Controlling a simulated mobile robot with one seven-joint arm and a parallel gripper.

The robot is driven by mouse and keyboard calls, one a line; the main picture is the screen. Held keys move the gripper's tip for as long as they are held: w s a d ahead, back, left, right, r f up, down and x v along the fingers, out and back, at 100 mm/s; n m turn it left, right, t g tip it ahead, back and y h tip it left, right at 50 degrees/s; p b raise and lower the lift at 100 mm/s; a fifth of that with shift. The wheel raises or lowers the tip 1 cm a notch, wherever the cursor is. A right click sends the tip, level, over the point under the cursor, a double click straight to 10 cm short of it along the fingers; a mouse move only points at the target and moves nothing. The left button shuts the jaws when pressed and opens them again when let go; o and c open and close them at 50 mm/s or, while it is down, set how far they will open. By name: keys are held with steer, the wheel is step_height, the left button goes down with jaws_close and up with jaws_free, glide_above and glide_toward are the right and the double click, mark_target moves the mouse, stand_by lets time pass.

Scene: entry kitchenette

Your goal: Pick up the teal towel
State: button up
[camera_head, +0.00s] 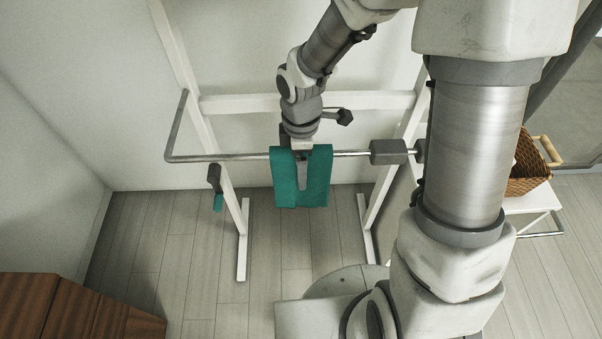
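The teal towel (316,186) is draped over a thin metal rail (235,157) in front of a white frame. It hangs in two parts with a notch between them. My gripper (301,155) points down at the towel's top edge, at the notch. Its fingertips are small and partly hidden, so I cannot tell whether they are open or shut, or whether they hold the cloth.
A white frame (243,240) stands near the wall. A dark grey block (388,152) sits on the rail right of the towel. A dark piece with a teal end (217,202) is at the left post. A wicker basket (528,170) stands on a white stand at right. Brown wooden furniture (80,310) is at lower left.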

steer(key=shift+f, duration=0.1)
steer(key=shift+c, duration=0.2)
jaws_close()
stand_by(0.4)
step_height(320, 180, up, 28)
steer(key=p, duration=0.5)
steer(key=shift+s, duration=0.1)
stand_by(0.5)
